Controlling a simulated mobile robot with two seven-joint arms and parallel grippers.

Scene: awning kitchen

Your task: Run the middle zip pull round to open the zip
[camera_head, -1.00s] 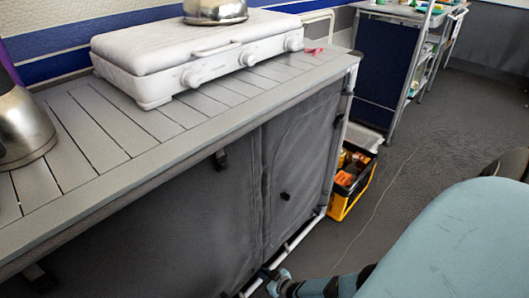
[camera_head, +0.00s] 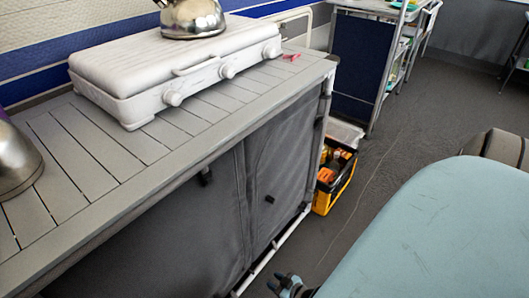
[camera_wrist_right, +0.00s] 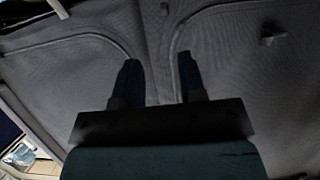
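The grey fabric cupboard front (camera_head: 160,235) under the slatted counter has two panels in the head view, both hanging flat. A small black zip pull (camera_head: 205,175), apparently the middle one, sits near the top right of the left panel. Another black pull (camera_head: 269,198) sits on the right panel. My right gripper (camera_head: 285,284) is low at the bottom edge, below and right of both pulls. In the right wrist view its fingers (camera_wrist_right: 158,80) are apart, with only fabric and a seam visible between them. One pull (camera_wrist_right: 272,38) shows there, right of the fingers; I cannot tell which. My left gripper is out of view.
A white stove (camera_head: 175,70) with a kettle (camera_head: 192,18) stands on the counter (camera_head: 110,150); another kettle (camera_head: 15,160) is at the left. A yellow crate (camera_head: 335,180) stands beyond the cupboard's right end. Grey floor (camera_head: 390,125) is open to the right.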

